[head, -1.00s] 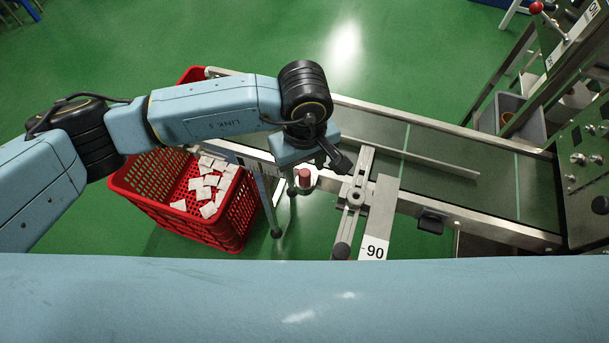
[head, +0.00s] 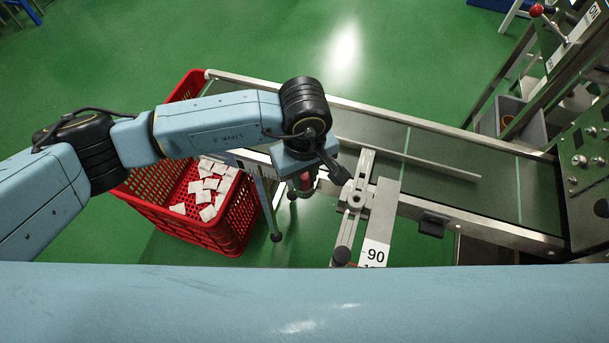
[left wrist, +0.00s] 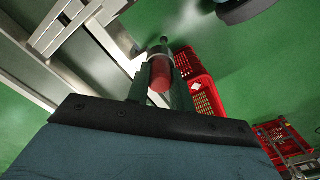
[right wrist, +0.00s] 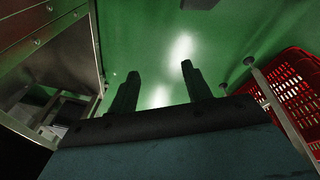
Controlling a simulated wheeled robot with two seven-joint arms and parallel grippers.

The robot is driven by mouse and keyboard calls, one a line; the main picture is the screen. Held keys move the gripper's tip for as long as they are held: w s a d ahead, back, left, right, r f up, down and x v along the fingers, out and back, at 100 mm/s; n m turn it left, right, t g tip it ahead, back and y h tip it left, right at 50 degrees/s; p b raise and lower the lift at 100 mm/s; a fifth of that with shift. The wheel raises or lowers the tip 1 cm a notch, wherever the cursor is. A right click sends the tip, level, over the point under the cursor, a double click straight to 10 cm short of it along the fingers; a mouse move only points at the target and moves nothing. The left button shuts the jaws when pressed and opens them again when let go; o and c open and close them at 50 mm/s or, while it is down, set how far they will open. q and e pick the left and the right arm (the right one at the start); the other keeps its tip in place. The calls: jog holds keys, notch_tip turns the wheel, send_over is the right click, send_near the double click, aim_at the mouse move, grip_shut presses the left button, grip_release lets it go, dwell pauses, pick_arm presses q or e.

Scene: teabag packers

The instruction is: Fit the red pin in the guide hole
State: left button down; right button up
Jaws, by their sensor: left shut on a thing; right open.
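The red pin (head: 306,183) is under my left gripper, beside the near edge of the conveyor, and largely covered by the wrist in the head view. In the left wrist view the red pin (left wrist: 162,74) sits between the fingers of my left gripper (left wrist: 160,88), which is shut on it. A pale metal collar surrounds its far end. A metal guide bracket with a round boss (head: 356,199) stands just right of the gripper. I cannot make out an empty hole in it. My right gripper (right wrist: 160,88) is open and empty, and out of the head view.
The conveyor (head: 450,165) runs toward the machine panel (head: 588,158) at the right. A red crate (head: 215,235) holding several white teabags stands on the floor left of the gripper. A plate marked 90 (head: 374,253) projects from the conveyor's near side.

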aim_at(304, 175)
pick_arm(q)
jog(key=shift+r, duration=0.2)
notch_tip(304, 175, up, 9)
jog(key=shift+f+p, duration=0.2)
jog(key=shift+p, duration=0.65)
jog(key=shift+r, duration=0.3)
jog(key=shift+r+b, duration=0.15)
jog(key=shift+b, duration=0.2)
pick_arm(e)
jog(key=s+f, duration=0.2)
jog(key=f, duration=0.1)
jog(key=s+f, duration=0.1)
jog(key=shift+s+d+f, duration=0.15)
jog(key=shift+s+d, duration=0.2)
